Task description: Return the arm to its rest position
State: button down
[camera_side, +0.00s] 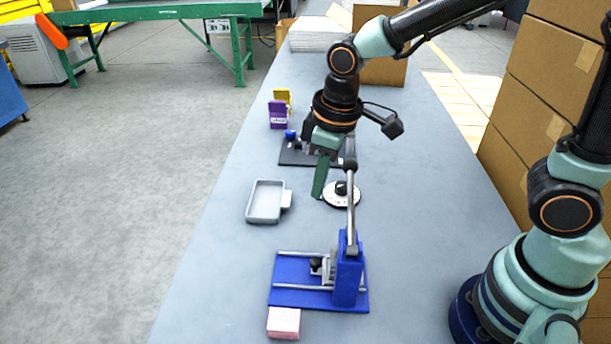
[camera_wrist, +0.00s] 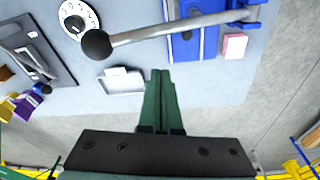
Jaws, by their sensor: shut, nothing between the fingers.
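My gripper (camera_side: 319,178) hangs from my arm over the middle of the grey-blue table (camera_side: 215,270), its green fingers pointing down. In the wrist view the fingers (camera_wrist: 161,76) lie together, shut with nothing between them. In the side view they are behind and left of the lever's upper end, near a white dial (camera_side: 341,194) with a black knob. A blue press (camera_side: 345,275) with a long grey lever (camera_side: 352,215) stands nearer the camera, its lever raised almost upright with a black ball on top.
A grey tray (camera_side: 265,202) lies left of the dial. A pink block (camera_side: 283,322) sits by the press. A black plate fixture (camera_side: 298,155), a purple box (camera_side: 277,115) and a yellow box (camera_side: 283,96) stand farther back. Stacked cartons (camera_side: 540,90) rise at right. The table's left strip is clear.

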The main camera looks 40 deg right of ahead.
jog(key=d+r+m, duration=0.1)
jog(key=d, duration=0.1)
jog(key=d+r+m+t, duration=0.1)
jog(key=d+r, duration=0.1)
jog(key=s+d+r+t, duration=0.1)
jog(key=d+r, duration=0.1)
jog(key=shift+r+m, duration=0.15)
jog(key=shift+m, duration=0.25)
jog(key=s+d+r+m+t, duration=0.2)
jog(key=s+d+r+m, duration=0.1)
jog(key=d, duration=0.3)
jog(key=shift+s+d+r+h, duration=0.2)
jog(key=shift+s+r+h, duration=0.05)
jog(key=shift+s+h, duration=0.1)
